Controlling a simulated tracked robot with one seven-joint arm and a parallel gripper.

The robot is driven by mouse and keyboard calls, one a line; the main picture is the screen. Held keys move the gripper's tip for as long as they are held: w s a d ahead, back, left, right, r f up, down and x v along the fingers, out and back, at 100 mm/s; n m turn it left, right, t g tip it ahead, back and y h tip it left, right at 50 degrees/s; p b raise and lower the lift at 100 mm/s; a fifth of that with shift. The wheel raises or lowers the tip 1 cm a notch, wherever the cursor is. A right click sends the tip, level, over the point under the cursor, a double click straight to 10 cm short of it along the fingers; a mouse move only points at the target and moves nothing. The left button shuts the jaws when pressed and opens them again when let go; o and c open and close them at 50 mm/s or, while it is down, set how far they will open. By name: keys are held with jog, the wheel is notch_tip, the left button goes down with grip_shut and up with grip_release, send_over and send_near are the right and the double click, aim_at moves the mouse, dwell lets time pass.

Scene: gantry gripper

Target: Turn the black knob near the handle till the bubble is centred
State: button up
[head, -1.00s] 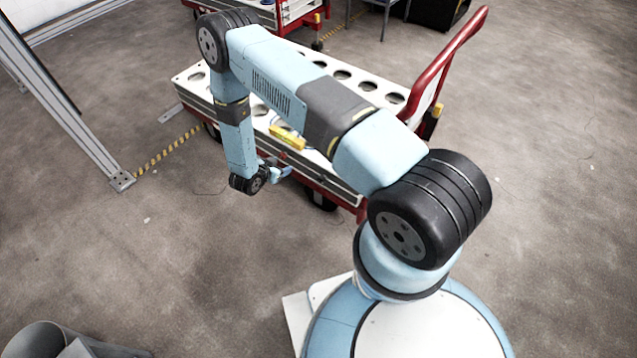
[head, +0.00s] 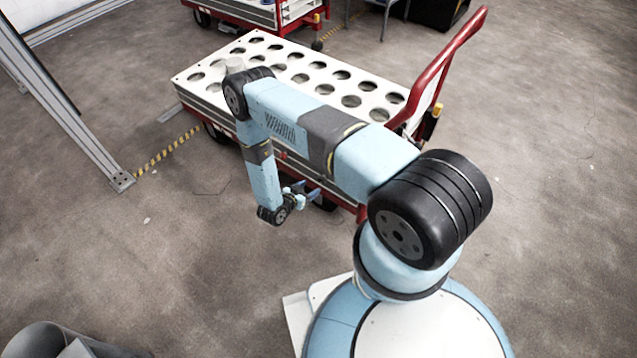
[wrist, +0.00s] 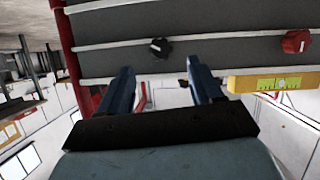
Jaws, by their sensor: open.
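The black knob (wrist: 160,47) with a pale mark sits on the grey side panel of the cart in the wrist view. My gripper (wrist: 160,64) is open and empty, its two blue fingers pointing toward the panel on either side of the knob's line, their tips just below it in the picture. I cannot tell how far the knob is from the tips. The yellow level (wrist: 240,84) with a green vial is at right; I cannot make out the bubble's position. In the head view my gripper (head: 308,191) is beside the cart; knob and level are hidden.
A red knob (wrist: 296,42) is on the same panel at right. The white cart top (head: 232,62) has several round holes, with the red handle (head: 447,68) at its right end. A metal frame leg (head: 75,115) stands left. Floor in front is clear.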

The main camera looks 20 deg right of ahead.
aim_at(320, 181)
jog(key=x, duration=0.7)
jog(key=shift+w+d, duration=0.15)
jog(key=shift+c, duration=0.3)
jog(key=c, duration=1)
jog(key=shift+f+n+g+h, duration=0.1)
jog(key=shift+n+g+h, duration=0.5)
jog(key=shift+n, duration=0.7)
jog(key=o, duration=1.1)
jog(key=shift+c, duration=0.2)
